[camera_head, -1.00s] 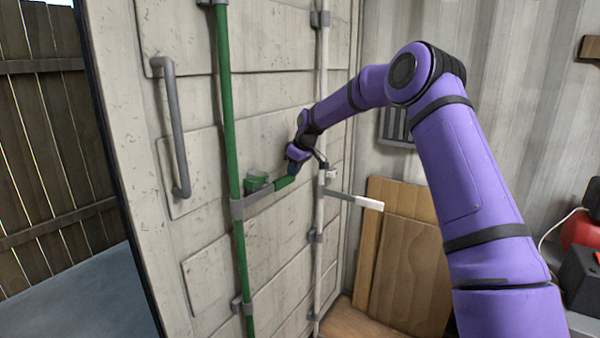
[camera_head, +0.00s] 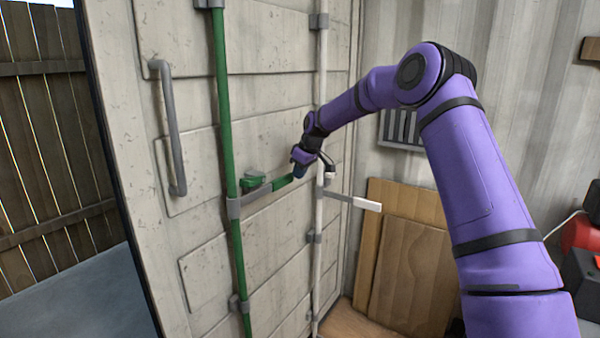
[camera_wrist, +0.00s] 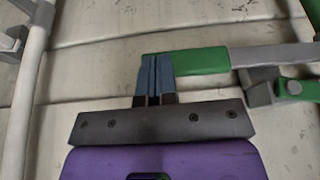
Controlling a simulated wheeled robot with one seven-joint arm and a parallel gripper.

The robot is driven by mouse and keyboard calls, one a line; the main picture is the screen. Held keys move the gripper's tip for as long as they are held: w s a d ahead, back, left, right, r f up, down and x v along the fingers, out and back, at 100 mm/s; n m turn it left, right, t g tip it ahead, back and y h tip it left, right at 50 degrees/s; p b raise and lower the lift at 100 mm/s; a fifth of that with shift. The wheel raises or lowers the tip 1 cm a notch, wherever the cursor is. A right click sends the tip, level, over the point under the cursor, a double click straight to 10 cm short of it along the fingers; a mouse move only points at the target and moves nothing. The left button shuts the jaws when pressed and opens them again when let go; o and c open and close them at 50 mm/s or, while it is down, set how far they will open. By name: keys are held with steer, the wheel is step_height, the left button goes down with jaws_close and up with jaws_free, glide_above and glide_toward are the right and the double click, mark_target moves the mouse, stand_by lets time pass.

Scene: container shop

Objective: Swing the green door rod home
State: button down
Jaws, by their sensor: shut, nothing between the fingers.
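The green door rod (camera_head: 224,110) runs upright down the pale container door. Its lever handle, with a green grip (camera_head: 283,183), sticks out to the right from a grey bracket on the rod. A green catch (camera_head: 254,180) sits on the door just behind the lever; I cannot tell whether the lever is seated in it. My gripper (camera_head: 299,172) is at the free end of the green grip. In the wrist view the closed blue fingers (camera_wrist: 157,72) are beside the end of the green grip (camera_wrist: 190,61), with nothing between them. The green catch (camera_wrist: 297,88) shows at right.
A white rod (camera_head: 320,130) with a white-tipped lever (camera_head: 366,204) stands to the right of the green rod. A grey grab handle (camera_head: 172,125) is on the door at left. Wooden boards (camera_head: 408,270) lean against the wall at right.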

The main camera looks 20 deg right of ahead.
steer(key=v, duration=1)
steer(key=shift+s, duration=0.15)
steer(key=s+a+r+m+h, duration=0.15)
steer(key=s+r, duration=0.25)
steer(key=s, duration=0.5)
steer(key=s+a+r+m+h, duration=0.15)
steer(key=s+r, duration=0.25)
steer(key=s, duration=0.5)
steer(key=s+a+r, duration=0.2)
steer(key=s+r, duration=0.2)
steer(key=s, duration=0.5)
steer(key=s+d+f+m+t, duration=0.1)
steer(key=s+f+m, duration=0.1)
steer(key=s, duration=1.1)
steer(key=s+d+f+m, duration=0.1)
steer(key=s+f+m, duration=0.1)
steer(key=s, duration=1.1)
steer(key=shift+s+f+m+t, duration=0.25)
steer(key=shift+f+m+t, duration=0.15)
steer(key=shift+f, duration=0.35)
